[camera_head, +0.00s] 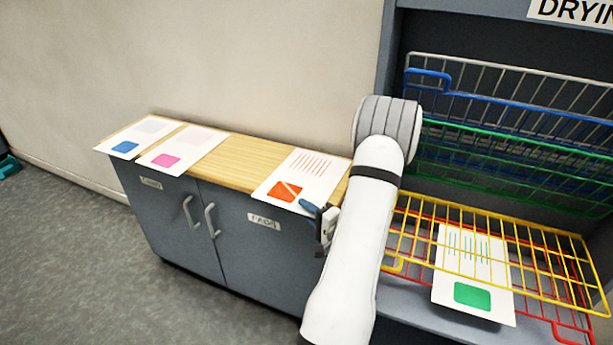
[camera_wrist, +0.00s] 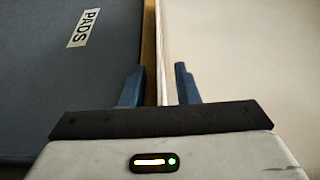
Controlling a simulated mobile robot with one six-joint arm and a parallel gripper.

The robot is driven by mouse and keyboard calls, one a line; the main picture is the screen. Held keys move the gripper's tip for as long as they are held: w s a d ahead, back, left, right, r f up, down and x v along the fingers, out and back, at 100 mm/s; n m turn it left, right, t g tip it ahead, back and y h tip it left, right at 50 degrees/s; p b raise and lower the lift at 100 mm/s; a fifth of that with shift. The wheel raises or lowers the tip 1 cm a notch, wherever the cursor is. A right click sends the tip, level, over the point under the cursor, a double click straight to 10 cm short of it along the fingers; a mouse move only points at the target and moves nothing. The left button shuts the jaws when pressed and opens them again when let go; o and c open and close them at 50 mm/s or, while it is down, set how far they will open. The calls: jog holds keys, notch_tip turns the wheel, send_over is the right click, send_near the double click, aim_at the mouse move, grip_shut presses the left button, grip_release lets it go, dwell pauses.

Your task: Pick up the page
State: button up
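A white page (camera_head: 318,168) with red lines and an orange-red square lies at the right end of the wooden cabinet top, its lower edge at the front edge. My gripper (camera_head: 314,212) is at the page's front right corner, with a blue finger by it in the head view. In the wrist view my gripper (camera_wrist: 158,78) is open, its two blue fingers apart on either side of the thin wooden edge. I see nothing clearly held. I cannot tell whether the page is between the fingers, or whether the pale area at right is page or wall.
Two more pages, one with a blue square (camera_head: 125,146) and one with a pink square (camera_head: 165,160), lie at the left on the cabinet top (camera_head: 240,165). At right stands a drying rack with coloured wire shelves (camera_head: 520,235); a green-square page (camera_head: 450,265) lies there.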

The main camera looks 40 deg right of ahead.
jog(key=shift+c, duration=0.5)
grip_shut()
